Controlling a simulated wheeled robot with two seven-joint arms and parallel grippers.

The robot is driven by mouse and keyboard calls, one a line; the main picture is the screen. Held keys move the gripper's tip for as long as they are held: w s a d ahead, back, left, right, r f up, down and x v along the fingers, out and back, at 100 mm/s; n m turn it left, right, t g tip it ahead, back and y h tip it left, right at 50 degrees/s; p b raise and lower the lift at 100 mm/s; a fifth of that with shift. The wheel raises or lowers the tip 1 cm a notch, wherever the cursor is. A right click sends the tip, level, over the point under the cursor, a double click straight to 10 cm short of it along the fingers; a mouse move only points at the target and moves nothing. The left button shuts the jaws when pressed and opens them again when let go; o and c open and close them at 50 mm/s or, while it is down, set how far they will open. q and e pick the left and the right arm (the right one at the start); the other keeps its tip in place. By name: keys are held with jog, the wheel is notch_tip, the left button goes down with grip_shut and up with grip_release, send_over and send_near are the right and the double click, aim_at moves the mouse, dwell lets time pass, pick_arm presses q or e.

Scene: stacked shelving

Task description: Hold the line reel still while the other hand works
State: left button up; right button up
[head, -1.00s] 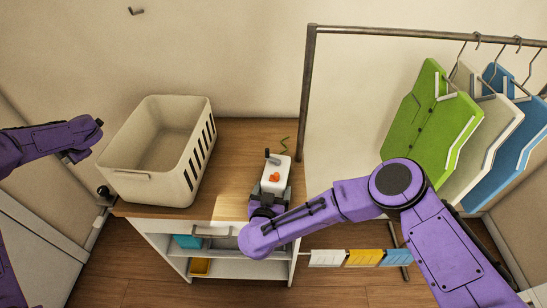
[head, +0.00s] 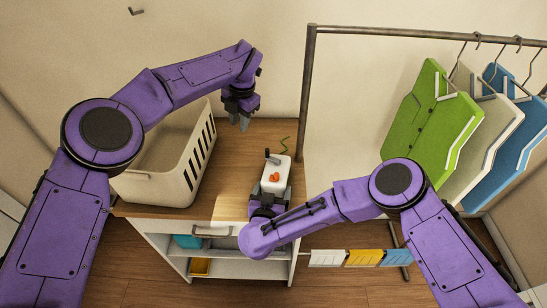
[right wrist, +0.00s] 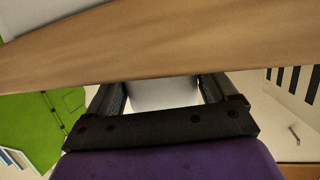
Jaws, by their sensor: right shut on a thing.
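The line reel (head: 275,178) is a white box with an orange knob on top, a dark post at its far left and a green line curling out behind. It stands on the wooden cabinet top. My right gripper (head: 270,196) is shut on its near end. In the right wrist view the reel's white body (right wrist: 160,92) sits between the two fingers (right wrist: 162,95). My left gripper (head: 240,122) hangs fingers-down behind and left of the reel, apart from it. Its finger gap is too small to judge.
A cream laundry basket (head: 180,180) stands left on the cabinet top (head: 228,180), partly hidden by my left arm. A metal rail (head: 306,100) with green, white and blue garments (head: 430,115) stands right. Small cloths (head: 365,257) hang low in front.

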pick_arm(q)
jog(key=shift+m+g+h, duration=0.4)
jog(key=shift+g+h, duration=0.2)
jog(key=shift+h, duration=0.2)
jog(key=s+d, duration=0.1)
jog(key=d, duration=0.1)
jog(key=s+d, duration=0.1)
jog(key=d, duration=0.2)
jog(key=s+d, duration=0.1)
jog(key=d, duration=0.1)
jog(key=shift+d+f, duration=0.3)
jog(key=shift+f, duration=0.05)
jog(key=shift+s+d+f, duration=0.15)
jog(key=shift+d, duration=0.05)
jog(key=shift+f, duration=2.9)
grip_shut()
jog(key=n, duration=0.2)
jog(key=s+n, duration=0.1)
jog(key=n, duration=0.1)
jog(key=shift+a, duration=0.25)
jog(key=shift+s, duration=0.1)
